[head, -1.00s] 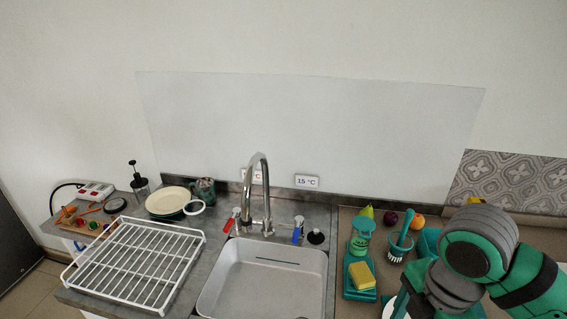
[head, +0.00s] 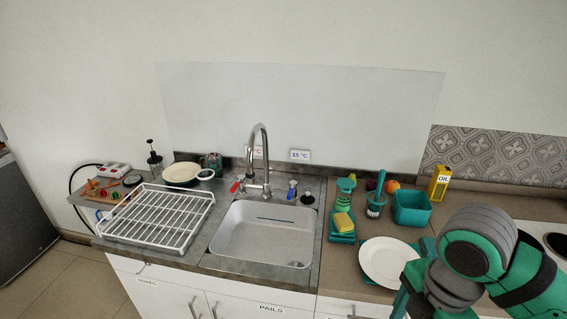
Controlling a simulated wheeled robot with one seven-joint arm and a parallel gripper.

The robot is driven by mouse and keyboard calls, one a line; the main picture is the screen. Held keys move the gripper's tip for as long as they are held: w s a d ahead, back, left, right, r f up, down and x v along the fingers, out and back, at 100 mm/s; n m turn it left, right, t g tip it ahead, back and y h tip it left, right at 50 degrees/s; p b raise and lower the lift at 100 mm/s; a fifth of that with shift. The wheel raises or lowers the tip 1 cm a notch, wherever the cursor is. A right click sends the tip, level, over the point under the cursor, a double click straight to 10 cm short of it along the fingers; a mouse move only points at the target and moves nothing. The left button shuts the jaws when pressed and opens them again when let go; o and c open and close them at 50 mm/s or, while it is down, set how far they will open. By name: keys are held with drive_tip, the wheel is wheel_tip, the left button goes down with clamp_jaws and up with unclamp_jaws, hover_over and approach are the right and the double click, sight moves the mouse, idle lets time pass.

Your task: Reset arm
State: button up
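My arm, green and dark grey, shows at the lower right of the head view, bent over the counter's right part. My gripper is not clearly seen; the arm's end runs out of the bottom of the picture behind its own links. Whether it holds anything is hidden. A white plate (head: 387,262) lies on the counter just left of my arm, partly covered by it.
A sink (head: 265,232) with a tall faucet (head: 265,160) is in the middle. A white dish rack (head: 157,217) stands left. A teal bin (head: 411,207), a brush (head: 377,200), a yellow sponge (head: 343,223) and an oil carton (head: 439,184) stand right. A stove edge is far right.

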drive_tip(key=w+a+r+m+t+y, duration=0.3)
drive_tip(key=w+a+m+t+y, duration=0.3)
drive_tip(key=w+a, duration=0.6)
drive_tip(key=w+a+r+m+t+y, duration=0.25)
drive_tip(key=w+a+t+y, duration=0.25)
drive_tip(key=w+a+t, duration=0.75)
drive_tip(key=s+a+f+m+h, duration=0.1)
drive_tip(key=s+f+m+h, duration=0.5)
drive_tip(key=f, duration=0.5)
drive_tip(key=s+a+f+m+h, duration=0.1)
drive_tip(key=s+f+m+h, duration=0.4)
drive_tip(key=s+f+m, duration=0.5)
drive_tip(key=s+d+f+n+g, duration=0.1)
drive_tip(key=s+f, duration=0.3)
drive_tip(key=s, duration=0.8)
drive_tip(key=s+d+f+n+g, duration=0.1)
drive_tip(key=s+f+n+g, duration=0.1)
drive_tip(key=s, duration=1)
wheel_tip(320, 180, down, 2)
drive_tip(key=shift+s+d+n, duration=0.15)
drive_tip(key=shift+n, duration=0.7)
